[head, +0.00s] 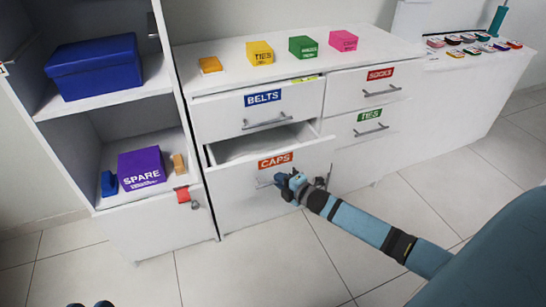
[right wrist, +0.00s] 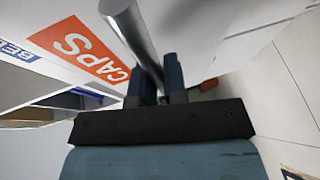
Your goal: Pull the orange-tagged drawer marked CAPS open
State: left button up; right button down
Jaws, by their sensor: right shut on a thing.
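The CAPS drawer (head: 235,180) has an orange tag (head: 275,160) on its white front and stands partly open, with its pale inside showing under the BELTS drawer. My right gripper (head: 284,183) is at its front, shut on the drawer's metal handle. In the right wrist view the handle bar (right wrist: 130,35) runs between the two dark fingers (right wrist: 160,75), with the orange CAPS tag (right wrist: 80,50) beside it. Two dark tips of my left gripper (head: 90,304) show apart at the bottom edge, away from the drawer.
The BELTS drawer (head: 220,118) is above, with the SOCKS (head: 345,88) and TIES (head: 345,140) drawers to the right. Small coloured boxes stand on the dresser top (head: 220,76). An open shelf unit (head: 60,180) adjoins on the left. Tiled floor (head: 250,265) in front is clear.

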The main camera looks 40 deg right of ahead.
pick_arm(q)
jog(key=shift+a+r+n+t+y+p, duration=0.1)
jog(key=shift+a+r+n+t+p, duration=0.2)
jog(key=shift+r+p, duration=0.6)
jog(key=shift+a+r+m+t+y+p, duration=0.15)
jog(key=shift+r+t+p, duration=0.3)
jog(key=shift+r+p, duration=0.4)
jog(key=shift+a+r+n+t+y+p, duration=0.1)
jog(key=shift+a+r+n+t+p, duration=0.2)
jog(key=shift+r+p, duration=0.6)
pick_arm(e)
jog(key=s+a, duration=0.3)
jog(key=s, duration=0.9)
pick_arm(q)
jog(key=shift+d+r, duration=0.1)
pick_arm(e)
jog(key=c, duration=1.2)
grip_release()
pick_arm(q)
jog(key=shift+g+y, duration=0.85)
jog(key=f, duration=0.1)
jog(key=a+f+p, duration=0.1)
jog(key=f, duration=0.2)
jog(key=shift+s+a+f+p, duration=0.1)
jog(key=shift+a+p, duration=0.15)
jog(key=shift+p, duration=0.15)
pick_arm(e)
jog(key=v, duration=0.7)
jog(key=shift+s, duration=0.2)
